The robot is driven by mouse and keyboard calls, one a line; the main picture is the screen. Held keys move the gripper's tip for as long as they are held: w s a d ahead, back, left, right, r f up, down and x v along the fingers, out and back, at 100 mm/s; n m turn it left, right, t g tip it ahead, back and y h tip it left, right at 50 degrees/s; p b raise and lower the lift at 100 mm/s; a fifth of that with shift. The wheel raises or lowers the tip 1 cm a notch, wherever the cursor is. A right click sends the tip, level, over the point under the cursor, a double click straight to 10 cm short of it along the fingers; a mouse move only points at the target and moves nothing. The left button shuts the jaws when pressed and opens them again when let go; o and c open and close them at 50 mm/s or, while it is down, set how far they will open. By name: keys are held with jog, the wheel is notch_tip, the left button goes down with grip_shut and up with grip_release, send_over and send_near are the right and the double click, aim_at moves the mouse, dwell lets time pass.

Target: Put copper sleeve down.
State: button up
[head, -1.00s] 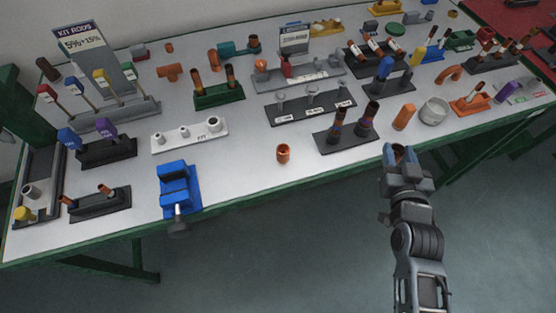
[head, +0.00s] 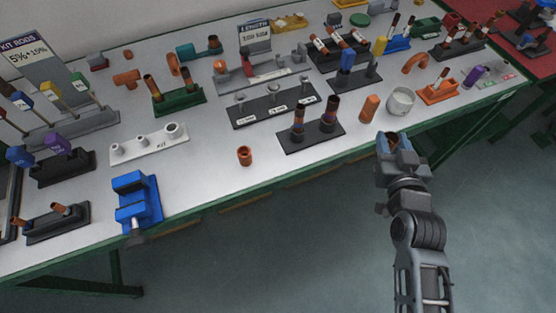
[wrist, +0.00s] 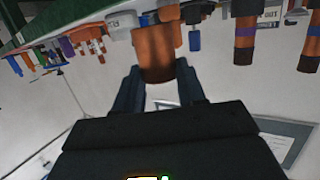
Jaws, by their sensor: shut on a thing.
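My gripper (head: 394,146) is shut on a copper sleeve (wrist: 157,52), which sticks out beyond the two dark fingers in the wrist view. In the head view the gripper is at the table's front edge, right of centre, and mostly hides the sleeve. A similar short copper piece (head: 245,157) stands alone on the grey table (head: 205,187), left of the gripper.
A copper cylinder (head: 370,108) and a white cup (head: 400,100) stand just behind the gripper. A black stand (head: 311,138) with two dark-banded rods is to its left. A blue vise (head: 137,203) sits at the front left. Clear tabletop lies around the lone copper piece.

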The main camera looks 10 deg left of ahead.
jog(key=a+n+y+b, duration=0.1)
jog(key=a, duration=0.2)
jog(key=a+r+n+y+b, duration=0.1)
jog(key=a+b, duration=0.1)
jog(key=a, duration=0.1)
jog(key=w+a+n+y+b, duration=0.1)
jog(key=a+y+b, duration=0.1)
jog(key=a, duration=0.1)
jog(key=shift+w+r+g, duration=0.1)
jog(key=shift+r+g, duration=0.05)
jog(key=shift+g, duration=0.25)
jog(key=s+a+r+n+g+y+b, duration=0.35)
jog(key=s+a+b, duration=0.2)
jog(key=a, duration=0.45)
jog(key=s+a+r+n+g+y+b, duration=0.35)
jog(key=s+a+n+y, duration=0.2)
jog(key=a, duration=0.45)
jog(key=shift+m, duration=0.3)
jog(key=a+f, duration=0.2)
jog(key=a, duration=0.1)
jog(key=a+f, duration=0.2)
jog(key=a, duration=0.2)
jog(key=s+a+f, duration=0.1)
jog(key=a+f, duration=0.2)
jog(key=a, duration=0.1)
jog(key=shift+s+f, duration=0.1)
jog(key=shift+a+f+h, duration=0.2)
jog(key=shift+f+h, duration=0.1)
jog(key=shift+f, duration=1.8)
jog(key=shift+f, duration=0.1)
